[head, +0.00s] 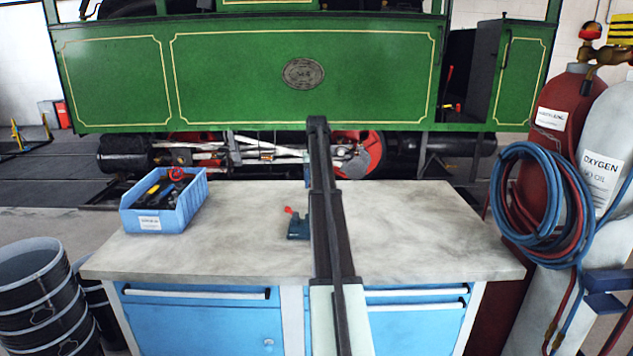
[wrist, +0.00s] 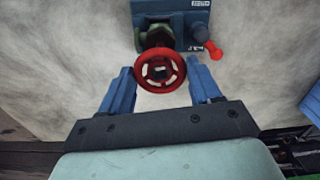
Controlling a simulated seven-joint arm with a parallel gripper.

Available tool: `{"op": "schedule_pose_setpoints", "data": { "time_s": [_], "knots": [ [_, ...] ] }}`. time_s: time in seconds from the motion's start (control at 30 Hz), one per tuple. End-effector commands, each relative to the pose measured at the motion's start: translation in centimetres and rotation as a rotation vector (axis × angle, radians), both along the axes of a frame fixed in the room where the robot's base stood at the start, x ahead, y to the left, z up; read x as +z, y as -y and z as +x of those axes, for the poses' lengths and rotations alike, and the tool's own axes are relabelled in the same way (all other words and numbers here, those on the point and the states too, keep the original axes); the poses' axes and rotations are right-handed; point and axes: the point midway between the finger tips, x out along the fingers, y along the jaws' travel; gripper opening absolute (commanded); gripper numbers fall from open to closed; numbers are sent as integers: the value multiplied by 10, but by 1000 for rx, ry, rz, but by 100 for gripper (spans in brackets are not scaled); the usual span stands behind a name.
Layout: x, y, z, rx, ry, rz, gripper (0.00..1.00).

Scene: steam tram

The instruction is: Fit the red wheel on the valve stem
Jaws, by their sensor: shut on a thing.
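In the head view the vise (head: 298,228) stands on the bench, partly behind my arm, which hides the wheel.
The vise handle has a red knob (wrist: 214,50). A blue bin of tools (head: 160,220) stands at the bench's left. The grey bench top (head: 430,235) is clear on the right. Gas cylinders (head: 600,170) with hoses stand beyond the right edge; the green tram (head: 250,75) is behind.

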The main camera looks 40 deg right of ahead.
Motion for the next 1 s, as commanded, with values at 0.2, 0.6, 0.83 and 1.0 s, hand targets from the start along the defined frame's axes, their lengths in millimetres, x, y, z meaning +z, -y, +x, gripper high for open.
{"op": "schedule_pose_setpoints", "data": {
  "time_s": [0.2,0.6,0.83,1.0],
  "knots": [
    [-3,0,0,0,0,0,34],
    [-3,0,0,0,0,0,34],
    [-4,0,0,0,0,0,34],
    [-7,0,0,0,0,0,34]
  ]
}}
